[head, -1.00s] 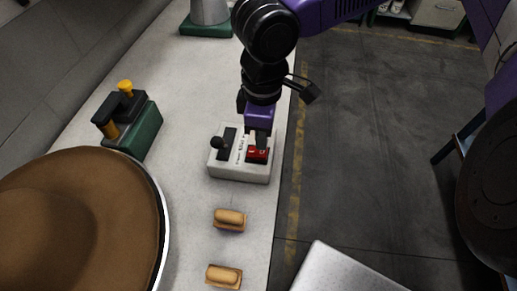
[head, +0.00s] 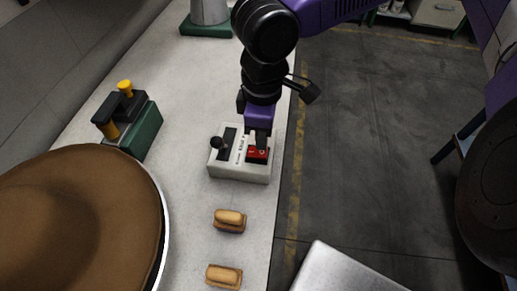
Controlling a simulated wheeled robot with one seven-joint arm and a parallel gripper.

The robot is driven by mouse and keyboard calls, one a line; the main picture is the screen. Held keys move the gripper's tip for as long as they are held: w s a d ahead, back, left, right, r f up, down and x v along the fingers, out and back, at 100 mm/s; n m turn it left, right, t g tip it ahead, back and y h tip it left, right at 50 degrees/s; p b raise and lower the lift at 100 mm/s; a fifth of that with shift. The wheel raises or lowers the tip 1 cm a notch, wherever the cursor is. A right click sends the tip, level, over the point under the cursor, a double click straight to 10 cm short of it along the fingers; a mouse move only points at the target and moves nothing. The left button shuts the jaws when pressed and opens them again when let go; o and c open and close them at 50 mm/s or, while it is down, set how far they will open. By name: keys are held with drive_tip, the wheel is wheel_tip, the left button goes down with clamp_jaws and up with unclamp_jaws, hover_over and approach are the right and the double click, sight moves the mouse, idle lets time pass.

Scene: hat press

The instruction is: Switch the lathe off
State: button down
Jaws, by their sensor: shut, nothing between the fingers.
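A pale control box (head: 238,173) sits on the bench near its right edge. It has a red switch (head: 257,155) on its right side and a lever with a dark round knob (head: 217,143) in a black slot on its left. My gripper (head: 261,144) is shut and empty, pointing down with its fingertips at the red switch. They partly hide the switch, and I cannot tell whether they touch it or which way it is set. A large brown rounded form (head: 75,225) with a pale rim, perhaps the hat on the lathe, fills the lower left.
A green block with black and yellow handles (head: 140,130) stands on the bench, left of the box. Two small wooden-handled pieces (head: 229,219) (head: 224,275) lie in front of the box. A green-based grey post (head: 207,20) stands at the back. Dark floor lies to the right.

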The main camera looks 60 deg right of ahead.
sight(261, 152)
drive_tip(key=shift+f+b, duration=0.8)
drive_tip(key=shift+f, duration=0.45)
idle(0.8)
drive_tip(key=shift+r, duration=0.1)
wheel_tip(261, 152, up, 7)
drive_tip(key=p, duration=0.7)
idle(0.7)
